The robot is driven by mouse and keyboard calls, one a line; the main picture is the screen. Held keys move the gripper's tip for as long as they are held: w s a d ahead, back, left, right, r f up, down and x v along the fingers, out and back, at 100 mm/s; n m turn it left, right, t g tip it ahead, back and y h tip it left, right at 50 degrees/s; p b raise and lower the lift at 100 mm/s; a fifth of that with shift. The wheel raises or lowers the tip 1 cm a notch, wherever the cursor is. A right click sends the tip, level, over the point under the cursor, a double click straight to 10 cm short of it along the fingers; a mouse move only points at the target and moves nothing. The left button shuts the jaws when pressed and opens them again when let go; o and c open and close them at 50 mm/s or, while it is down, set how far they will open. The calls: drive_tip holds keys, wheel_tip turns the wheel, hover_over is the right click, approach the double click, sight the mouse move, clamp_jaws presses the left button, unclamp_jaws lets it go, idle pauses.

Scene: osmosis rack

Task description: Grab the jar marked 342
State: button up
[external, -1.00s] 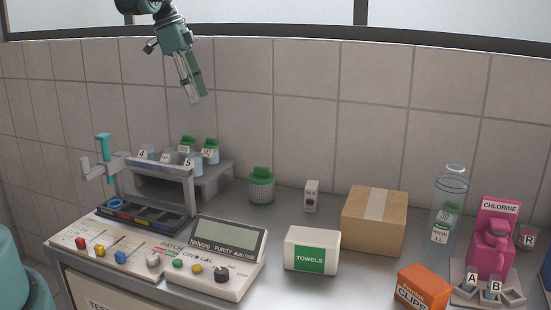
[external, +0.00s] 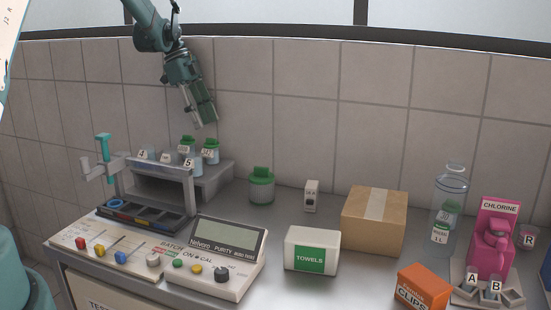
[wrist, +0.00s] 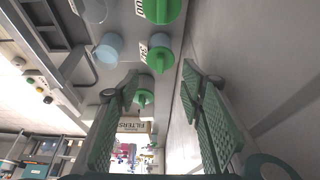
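Two small jars with green lids stand on the grey raised shelf at the back left: a left one (external: 187,145) and a right one (external: 210,145). Their labels are too small to read surely. The wrist view shows two green-lidded jars, one at the top edge (wrist: 160,9) and a nearer-centre one (wrist: 158,62) whose tilted label may read 342. My gripper (external: 206,118) hangs above the right jar in the external view, apart from it. In the wrist view my gripper (wrist: 160,82) is open, its green ribbed fingers wide apart and nothing between them.
Bluish numbered cups (external: 147,152) and a grey frame (external: 160,165) stand left of the jars. A ribbed green-lidded container (external: 262,188), a small white box (external: 312,196) and a cardboard box (external: 374,222) stand to the right. The tiled wall is close behind.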

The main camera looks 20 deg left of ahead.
sight(211, 139)
idle(0.3)
drive_tip(key=shift+x, duration=1.3)
drive_tip(key=shift+p+x, duration=0.3)
drive_tip(key=shift+x, duration=2.3)
drive_tip(key=shift+c, duration=0.5)
drive_tip(key=c, duration=0.7)
